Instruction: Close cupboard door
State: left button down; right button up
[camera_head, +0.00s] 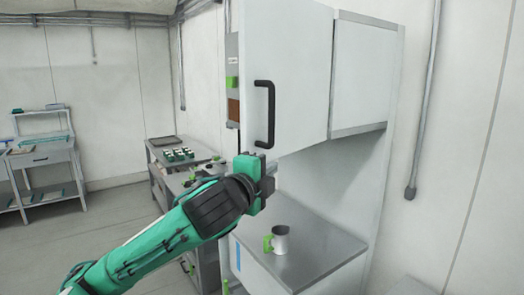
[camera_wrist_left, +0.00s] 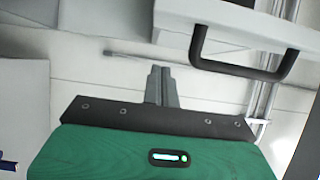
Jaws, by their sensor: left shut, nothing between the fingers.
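The white cupboard door (camera_head: 297,60) stands out from the cupboard at an angle, and a strip of the shelf inside shows past its left edge. Its black bar handle (camera_head: 264,115) is near the lower left of the panel. My left gripper (camera_head: 266,184) is just below the handle and the door's lower edge, partly hidden by its own wrist. In the left wrist view its fingers (camera_wrist_left: 161,84) are together and empty. The handle (camera_wrist_left: 243,73) shows there to the upper right, apart from the fingers. My right gripper is not in view.
A metal mug with a green handle (camera_head: 280,240) stands on the grey counter (camera_head: 318,245) below the cupboard. A side table (camera_head: 162,142) with small containers is behind my left arm. A workbench (camera_head: 40,160) stands at the far left. Open floor lies between.

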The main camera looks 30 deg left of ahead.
pick_arm(q)
jog(key=w+a+p, duration=0.2)
jog(key=w+a, duration=0.2)
jog(key=shift+a+p, duration=0.15)
jog(key=shift+p, duration=0.25)
jog(key=shift+f, duration=0.1)
jog(key=shift+s, duration=0.15)
